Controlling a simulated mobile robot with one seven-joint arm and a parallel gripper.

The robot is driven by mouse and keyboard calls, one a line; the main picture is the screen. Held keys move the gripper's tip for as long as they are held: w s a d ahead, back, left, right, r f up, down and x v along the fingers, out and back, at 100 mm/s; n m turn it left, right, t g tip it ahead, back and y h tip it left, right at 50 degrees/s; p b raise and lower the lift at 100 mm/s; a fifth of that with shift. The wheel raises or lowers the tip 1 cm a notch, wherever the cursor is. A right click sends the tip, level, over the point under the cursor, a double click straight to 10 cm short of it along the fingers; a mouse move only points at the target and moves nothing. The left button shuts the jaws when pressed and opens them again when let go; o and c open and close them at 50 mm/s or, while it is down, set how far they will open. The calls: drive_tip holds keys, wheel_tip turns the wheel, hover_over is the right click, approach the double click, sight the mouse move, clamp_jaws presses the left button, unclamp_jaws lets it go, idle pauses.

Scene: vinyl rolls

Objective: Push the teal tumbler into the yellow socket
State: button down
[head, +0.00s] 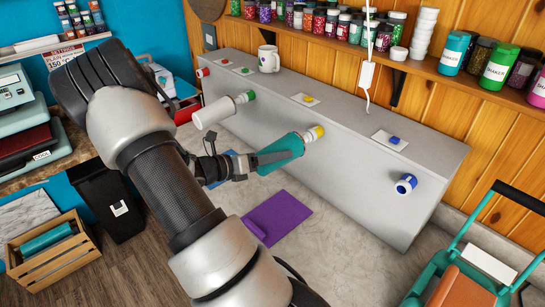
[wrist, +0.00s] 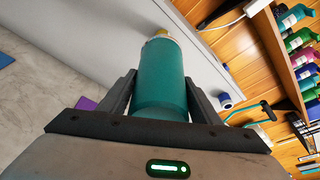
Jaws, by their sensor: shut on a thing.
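The teal tumbler (head: 283,151) lies roughly level, pointing at the front face of the grey bench. It fills the middle of the wrist view (wrist: 163,75). My gripper (head: 256,160) is shut on its near part, with one finger along each side in the wrist view (wrist: 162,88). The yellow socket (head: 317,132) sticks out from the bench face, straight ahead of the tumbler's far end. A bit of yellow also shows beyond that end in the wrist view (wrist: 161,32). The tumbler's end is at or very near the socket; I cannot tell how deep it sits.
The blue socket (head: 406,183) to the right is bare. A white mug (head: 268,58) stands on the grey bench (head: 350,165). A purple mat (head: 278,217) lies on the floor below.

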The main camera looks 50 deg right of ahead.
drive_tip(key=shift+s+d+r+p, duration=0.1)
drive_tip(key=shift+d+r+p, duration=0.05)
drive_tip(key=shift+d+p, duration=0.2)
idle(1.2)
drive_tip(key=c, duration=0.5)
unclamp_jaws()
drive_tip(key=shift+d, duration=0.15)
drive_tip(key=shift+c, duration=0.2)
drive_tip(key=shift+o, duration=0.7)
drive_tip(key=o, duration=0.3)
drive_tip(key=shift+o, duration=0.2)
drive_tip(key=v, duration=0.7)
drive_tip(key=shift+f, duration=0.2)
